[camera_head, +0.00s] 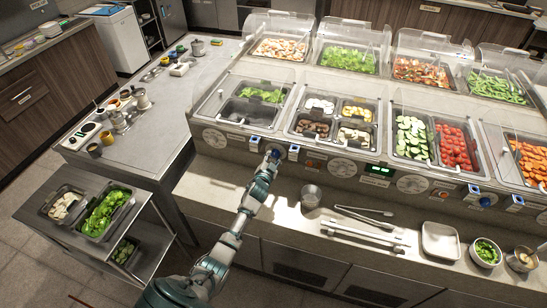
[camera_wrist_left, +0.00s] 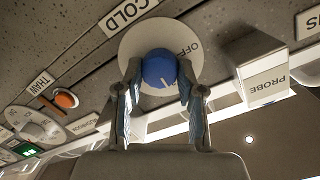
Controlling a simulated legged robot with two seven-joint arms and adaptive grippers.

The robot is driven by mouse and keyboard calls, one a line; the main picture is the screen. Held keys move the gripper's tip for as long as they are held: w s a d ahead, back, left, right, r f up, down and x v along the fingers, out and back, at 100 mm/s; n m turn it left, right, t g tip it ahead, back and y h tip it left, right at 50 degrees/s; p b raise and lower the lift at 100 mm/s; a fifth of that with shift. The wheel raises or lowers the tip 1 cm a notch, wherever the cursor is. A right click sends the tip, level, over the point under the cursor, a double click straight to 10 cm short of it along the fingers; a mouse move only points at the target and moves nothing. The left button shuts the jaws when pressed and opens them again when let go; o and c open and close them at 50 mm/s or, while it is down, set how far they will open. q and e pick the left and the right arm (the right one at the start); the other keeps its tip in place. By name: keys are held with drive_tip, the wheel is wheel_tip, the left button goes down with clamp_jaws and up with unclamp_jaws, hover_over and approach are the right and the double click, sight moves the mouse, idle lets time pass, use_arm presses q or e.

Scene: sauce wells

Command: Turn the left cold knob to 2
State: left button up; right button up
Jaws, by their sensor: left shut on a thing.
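The left cold knob (camera_wrist_left: 158,68) is a round blue knob on a pale round dial plate, below a COLD label (camera_wrist_left: 128,13) in the left wrist view. OFF is printed on the plate beside it, and a short white mark shows on the knob. The other dial numbers are hidden or unreadable. My left gripper (camera_wrist_left: 161,88) has one finger on each side of the knob and is shut on it. In the head view my left gripper (camera_head: 273,156) is at the counter's front panel and mostly covers the knob. My right gripper is not in view.
A PROBE box (camera_wrist_left: 262,72) sticks out close beside the knob. An orange THAW button (camera_wrist_left: 66,99) is on the other side. Below the panel, a metal cup (camera_head: 311,196), tongs (camera_head: 364,215) and a white tray (camera_head: 440,241) lie on the ledge. Food wells are above.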

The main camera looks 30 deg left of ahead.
use_arm(q)
drive_tip(key=shift+w+r, duration=0.1)
drive_tip(key=shift+r, duration=0.25)
drive_tip(key=o, duration=0.9)
drive_tip(key=shift+o, duration=1.2)
drive_tip(key=shift+w+f, duration=0.1)
drive_tip(key=shift+f, duration=0.2)
drive_tip(key=v, duration=1.2)
drive_tip(key=shift+f, duration=0.1)
